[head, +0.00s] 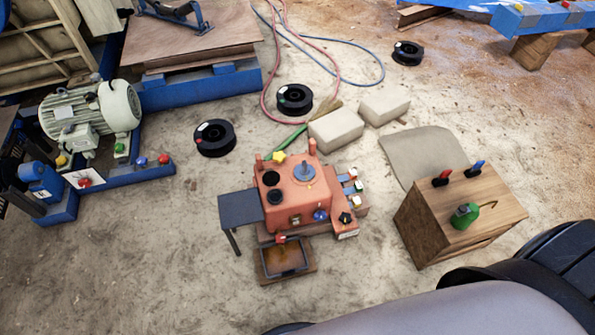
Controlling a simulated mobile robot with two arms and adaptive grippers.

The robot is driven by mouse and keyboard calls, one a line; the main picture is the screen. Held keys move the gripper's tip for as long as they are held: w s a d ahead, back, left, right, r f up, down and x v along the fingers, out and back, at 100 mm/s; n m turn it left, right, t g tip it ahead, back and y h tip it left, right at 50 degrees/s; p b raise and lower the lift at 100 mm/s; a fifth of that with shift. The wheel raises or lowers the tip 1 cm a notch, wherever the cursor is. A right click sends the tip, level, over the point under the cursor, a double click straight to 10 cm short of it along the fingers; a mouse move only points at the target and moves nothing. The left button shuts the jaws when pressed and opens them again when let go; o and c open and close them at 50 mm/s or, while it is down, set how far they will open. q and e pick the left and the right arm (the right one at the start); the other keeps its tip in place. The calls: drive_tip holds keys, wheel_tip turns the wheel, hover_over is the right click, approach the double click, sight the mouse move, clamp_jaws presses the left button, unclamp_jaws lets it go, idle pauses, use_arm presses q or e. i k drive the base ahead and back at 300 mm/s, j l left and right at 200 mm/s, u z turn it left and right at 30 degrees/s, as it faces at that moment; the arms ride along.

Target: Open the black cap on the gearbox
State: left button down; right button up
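The orange-red gearbox (290,213) stands on the ground near the middle of the head view. A black star-shaped cap or knob (345,218) sits at its right front corner. Two round black discs (271,178) are on the left of its top; I cannot tell if they are caps or openings. A yellow star-shaped knob (279,157) sits at the back and a blue one (320,214) at the front. A grey round fitting (304,171) is on top. Neither of my grippers shows; a grey and black part of my own body fills the lower right.
A dark side plate (240,208) stands left of the gearbox and a tray of brown liquid (284,258) in front. A wooden crate (465,215) with red, blue and green items stands right. A motor (90,112) is left. Black spools (214,138), blocks (336,130) and hoses lie behind.

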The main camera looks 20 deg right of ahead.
sight(270, 177)
drive_tip(key=i+j+z, duration=0.2)
drive_tip(key=j+z, duration=0.2)
drive_tip(key=i+j+z, duration=0.1)
drive_tip(key=j+z, duration=0.3)
drive_tip(key=i+j+z, duration=0.1)
drive_tip(key=j+z, duration=0.3)
drive_tip(key=l, duration=0.1)
